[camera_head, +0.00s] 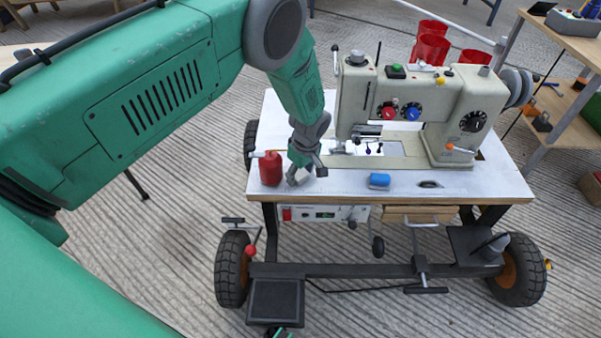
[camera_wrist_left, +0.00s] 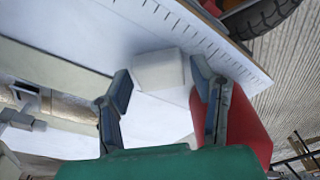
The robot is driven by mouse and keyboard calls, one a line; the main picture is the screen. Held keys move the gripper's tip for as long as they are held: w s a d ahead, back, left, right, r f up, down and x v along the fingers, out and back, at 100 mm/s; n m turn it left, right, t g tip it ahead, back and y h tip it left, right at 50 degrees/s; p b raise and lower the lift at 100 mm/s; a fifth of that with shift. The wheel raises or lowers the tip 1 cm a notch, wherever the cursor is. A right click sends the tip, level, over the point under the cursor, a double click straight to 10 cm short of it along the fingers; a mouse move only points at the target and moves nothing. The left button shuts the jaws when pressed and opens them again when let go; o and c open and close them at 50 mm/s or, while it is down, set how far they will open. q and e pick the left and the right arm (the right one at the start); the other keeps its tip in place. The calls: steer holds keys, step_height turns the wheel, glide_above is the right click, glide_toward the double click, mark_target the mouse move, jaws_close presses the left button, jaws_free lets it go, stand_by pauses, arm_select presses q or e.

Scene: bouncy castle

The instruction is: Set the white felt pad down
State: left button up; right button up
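The white felt pad (camera_head: 298,179) is a small pale block at the left front of the white sewing table top (camera_head: 340,184). In the left wrist view the pad (camera_wrist_left: 160,70) shows between my fingertips and seems to rest on the table by the ruler marks. My left gripper (camera_head: 306,166) points down over the pad. In the left wrist view its fingers (camera_wrist_left: 161,85) stand apart on either side of the pad, with a narrow gap visible at each side. The gripper partly hides the pad in the head view.
A red spool or bottle (camera_head: 270,169) stands close left of the gripper; it is beside the right finger in the wrist view. The sewing machine (camera_head: 440,105) stands just behind. A blue item (camera_head: 379,180) lies to the right. Bare table top lies between.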

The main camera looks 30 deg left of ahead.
mark_target(304, 183)
arm_select(q)
steer(key=shift+s+f, duration=0.25)
steer(key=shift+a, duration=0.1)
steer(key=shift+r, duration=0.3)
step_height(304, 183, up, 13)
steer(key=d+p, duration=0.1)
steer(key=p, duration=0.3)
steer(key=shift+d+f+p, duration=0.15)
steer(key=shift+d+p, duration=0.25)
steer(key=shift+s, duration=0.1)
